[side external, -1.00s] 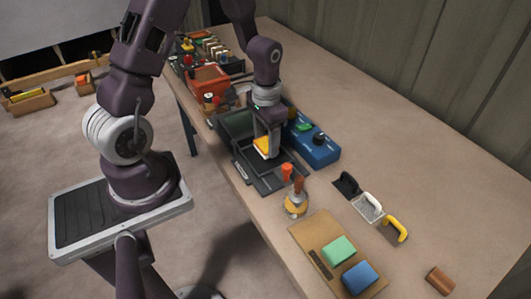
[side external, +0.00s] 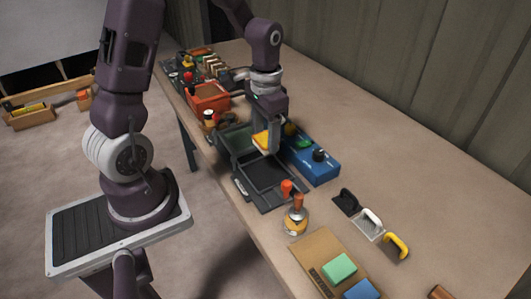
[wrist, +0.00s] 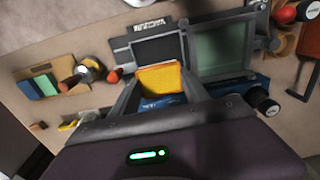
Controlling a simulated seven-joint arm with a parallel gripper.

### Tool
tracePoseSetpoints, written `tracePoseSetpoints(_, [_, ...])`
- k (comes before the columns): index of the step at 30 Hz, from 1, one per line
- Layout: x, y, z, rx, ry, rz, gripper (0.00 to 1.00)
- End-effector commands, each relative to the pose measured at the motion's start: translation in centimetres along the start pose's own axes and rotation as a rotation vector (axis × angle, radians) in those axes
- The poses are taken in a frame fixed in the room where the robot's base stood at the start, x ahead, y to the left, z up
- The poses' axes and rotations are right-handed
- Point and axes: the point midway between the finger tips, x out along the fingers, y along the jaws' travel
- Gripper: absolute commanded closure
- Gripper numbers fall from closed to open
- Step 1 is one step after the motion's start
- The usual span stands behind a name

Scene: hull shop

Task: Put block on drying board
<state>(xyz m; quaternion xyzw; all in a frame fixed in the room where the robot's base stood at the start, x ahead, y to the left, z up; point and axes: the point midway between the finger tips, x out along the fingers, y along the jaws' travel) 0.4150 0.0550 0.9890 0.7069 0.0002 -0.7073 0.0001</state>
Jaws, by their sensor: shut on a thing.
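My gripper (side external: 267,141) is shut on a yellow-orange block (side external: 261,143), held above the dark two-part tray (side external: 282,202). The block also shows between the fingers in the wrist view (wrist: 160,79). The drying board (side external: 308,249) is a brown board at the front of the table, nearer the side camera, apart from the gripper. A green block (side external: 339,267) and a blue block (side external: 360,290) lie on it. In the wrist view the board (wrist: 68,71) is at the left; its lower edge is cut off in the side view.
A pot with orange-tipped handles (side external: 297,218) stands between tray and board. A blue box with knobs (side external: 318,168) sits right of the tray. Black, white and yellow handled tools (side external: 396,246) lie right of the board. An orange bin (side external: 207,98) is behind.

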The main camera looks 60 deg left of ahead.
Motion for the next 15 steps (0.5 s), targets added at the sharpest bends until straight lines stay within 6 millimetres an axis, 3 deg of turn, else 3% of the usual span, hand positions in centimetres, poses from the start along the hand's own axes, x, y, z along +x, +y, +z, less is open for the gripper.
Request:
tracePoseSetpoints(5, [-2.6, 0.2, -0.2, 0.017, 0.004, -0.001, 0.82])
tracePoseSetpoints(11, [-2.5, 3.7, -1.1, 0.248, 0.0, 0.0, 0.82])
tracePoseSetpoints(15, [-2.4, 7.0, -1.7, 0.461, -0.001, 0.0, 0.82])
